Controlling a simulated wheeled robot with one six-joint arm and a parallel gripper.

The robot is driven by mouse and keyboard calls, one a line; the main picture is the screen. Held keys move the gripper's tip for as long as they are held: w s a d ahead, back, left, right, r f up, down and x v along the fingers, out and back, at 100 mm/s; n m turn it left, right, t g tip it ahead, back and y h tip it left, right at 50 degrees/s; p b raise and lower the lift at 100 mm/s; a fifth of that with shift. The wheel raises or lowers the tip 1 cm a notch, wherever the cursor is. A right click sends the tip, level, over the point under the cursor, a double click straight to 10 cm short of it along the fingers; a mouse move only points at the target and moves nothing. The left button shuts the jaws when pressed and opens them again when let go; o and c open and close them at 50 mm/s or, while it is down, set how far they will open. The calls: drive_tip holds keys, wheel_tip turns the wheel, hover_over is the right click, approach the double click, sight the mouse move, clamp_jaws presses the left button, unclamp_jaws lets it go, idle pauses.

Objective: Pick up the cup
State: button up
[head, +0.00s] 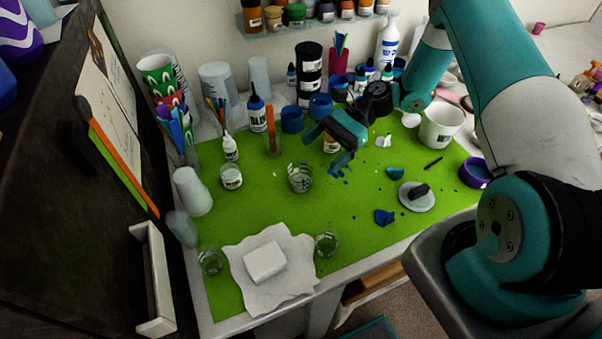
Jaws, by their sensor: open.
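Several cups are in the head view, and I cannot tell which one the task means. A clear cup with dark markings (301,177) stands upright on the green mat (290,215), below and left of my gripper in the picture. My gripper (328,149) is open above the mat, apart from that cup, with nothing visibly held. A white mug with dark lettering (441,127) stands at the right of the mat. Small clear cups stand near the front, one right of the paper (326,244) and one at its left (210,261).
A white block (265,262) lies on crumpled paper at the front. Bottles, blue tubs (292,119) and pen holders crowd the back. A pale stacked cup (192,191) lies tilted at the left. A round disc (416,197) lies at the right. The mat's centre is mostly clear.

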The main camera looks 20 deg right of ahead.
sight(292, 178)
drive_tip(key=shift+x, duration=1)
drive_tip(key=p+x, duration=0.2)
drive_tip(key=x, duration=0.1)
drive_tip(key=p+x, duration=0.1)
drive_tip(key=shift+s+a+r, duration=0.2)
drive_tip(key=shift+s+a, duration=0.05)
drive_tip(key=shift+a, duration=0.25)
drive_tip(key=shift+a+f, duration=0.25)
drive_tip(key=c, duration=1)
